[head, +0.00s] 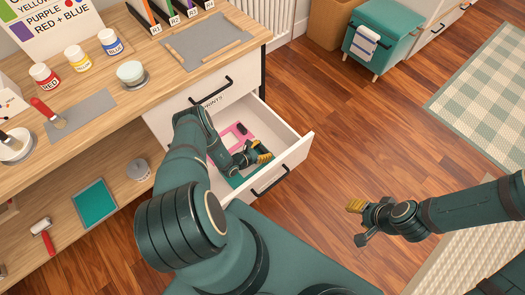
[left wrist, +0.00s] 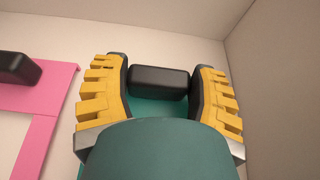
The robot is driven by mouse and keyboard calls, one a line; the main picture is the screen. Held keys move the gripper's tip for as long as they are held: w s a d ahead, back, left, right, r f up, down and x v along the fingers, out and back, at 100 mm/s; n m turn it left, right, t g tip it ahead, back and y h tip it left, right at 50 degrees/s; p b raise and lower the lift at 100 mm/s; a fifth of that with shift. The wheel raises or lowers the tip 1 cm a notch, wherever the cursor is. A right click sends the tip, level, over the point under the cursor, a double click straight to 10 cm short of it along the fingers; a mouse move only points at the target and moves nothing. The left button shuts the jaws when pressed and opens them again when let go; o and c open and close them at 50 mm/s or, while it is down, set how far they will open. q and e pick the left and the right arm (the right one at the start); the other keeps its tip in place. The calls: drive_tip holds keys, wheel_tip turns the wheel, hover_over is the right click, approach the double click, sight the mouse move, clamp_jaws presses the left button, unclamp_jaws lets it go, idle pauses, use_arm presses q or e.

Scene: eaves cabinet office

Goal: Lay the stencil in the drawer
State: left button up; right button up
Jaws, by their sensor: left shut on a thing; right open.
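The drawer (head: 294,148) is pulled out of the desk, and my left gripper (head: 254,157) is down inside it. In the left wrist view my left gripper (left wrist: 158,82) is shut on the black grip (left wrist: 160,77) of a teal stencil (left wrist: 148,106). The teal stencil also shows in part in the head view (head: 235,181), low in the drawer. My gripper and arm hide most of it, and I cannot tell whether it touches the drawer floor. My right gripper (head: 357,222) is open and empty over the wooden floor.
A pink stencil (left wrist: 40,103) with a black grip lies in the drawer beside the teal one. The drawer walls (left wrist: 278,75) are close around my left gripper. Paint pots (head: 78,57) and a grey mat (head: 207,42) are on the desktop.

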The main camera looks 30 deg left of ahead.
use_arm(q)
drive_tip(key=o, duration=1.3)
drive_tip(key=p+v, duration=0.2)
drive_tip(key=v, duration=0.4)
drive_tip(key=shift+r, duration=0.1)
drive_tip(key=shift+v, duration=0.8)
